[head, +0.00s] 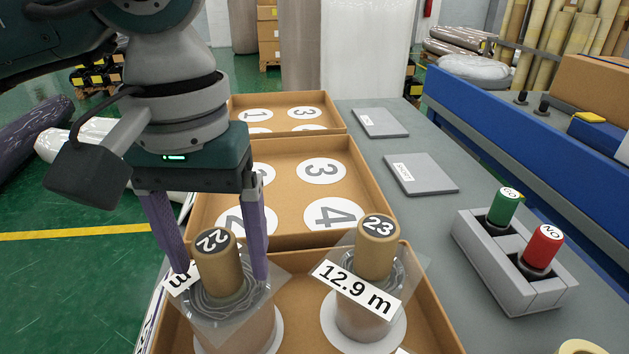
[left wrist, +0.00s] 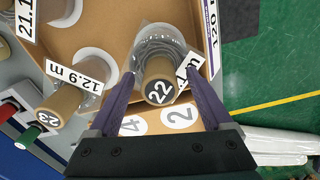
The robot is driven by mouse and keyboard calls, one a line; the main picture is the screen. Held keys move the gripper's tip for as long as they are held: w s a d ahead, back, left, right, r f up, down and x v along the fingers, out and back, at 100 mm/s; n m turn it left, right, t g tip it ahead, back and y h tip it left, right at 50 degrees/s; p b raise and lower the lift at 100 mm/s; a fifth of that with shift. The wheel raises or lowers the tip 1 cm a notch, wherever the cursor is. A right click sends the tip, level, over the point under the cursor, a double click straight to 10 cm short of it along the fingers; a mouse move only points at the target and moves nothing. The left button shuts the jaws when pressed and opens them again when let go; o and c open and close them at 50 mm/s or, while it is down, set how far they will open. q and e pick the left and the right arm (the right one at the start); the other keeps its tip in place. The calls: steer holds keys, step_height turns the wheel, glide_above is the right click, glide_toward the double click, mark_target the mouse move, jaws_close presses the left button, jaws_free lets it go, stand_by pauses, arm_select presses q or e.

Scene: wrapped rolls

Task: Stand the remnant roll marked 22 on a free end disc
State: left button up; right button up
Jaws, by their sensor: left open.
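The remnant roll marked 22 (head: 226,265) stands in the near cardboard box (head: 430,310), its brown core up and clear wrap around it. It also shows in the left wrist view (left wrist: 158,88). My left gripper (head: 221,272) is open, its purple fingers on either side of the core of roll 22; contact cannot be told. It also shows in the left wrist view (left wrist: 158,74). In the middle box, the end discs marked 3 (head: 321,171) and 4 (head: 333,215) are bare; two more discs are partly hidden by my gripper. My right gripper is not in view.
A roll marked 23 (head: 377,250), labelled 12.9 m, stands right of roll 22. A far box (head: 338,118) holds bare discs. Two grey plates (head: 420,173) lie on the table. A grey holder (head: 515,270) carries green and red cylinders at the right.

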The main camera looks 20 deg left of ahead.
arm_select(q)
steer(key=shift+r, duration=0.1)
step_height(320, 180, up, 10)
steer(key=shift+f, duration=0.1)
stand_by(0.4)
